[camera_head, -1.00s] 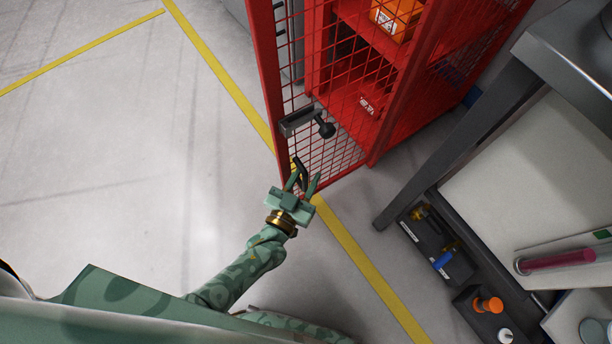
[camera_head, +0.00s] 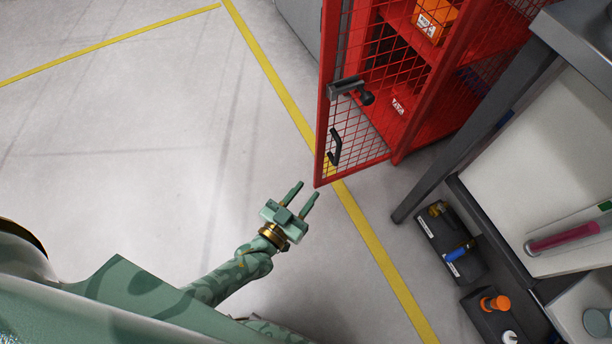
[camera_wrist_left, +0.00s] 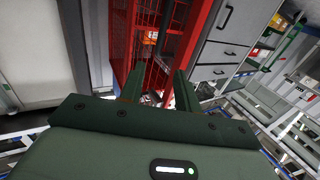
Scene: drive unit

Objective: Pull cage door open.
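The red mesh cage door (camera_head: 320,120) stands swung out from the red cage (camera_head: 440,110), with the shelves showing behind it. A dark latch box with a round knob (camera_head: 348,88) sits on the door. Below it is a black bar handle (camera_head: 335,147), fully in sight. My left gripper (camera_head: 302,196) is open and empty, below and left of the door's bottom corner in the head view, apart from the handle. In the left wrist view its two fingers (camera_wrist_left: 160,92) are spread, with the red cage beyond them. My right gripper is not in view.
A grey-legged workbench (camera_head: 480,130) stands right of the cage, with dark bins (camera_head: 450,245) holding tools beneath it. A yellow floor line (camera_head: 370,235) runs past the door. The grey floor (camera_head: 150,130) on the left is clear.

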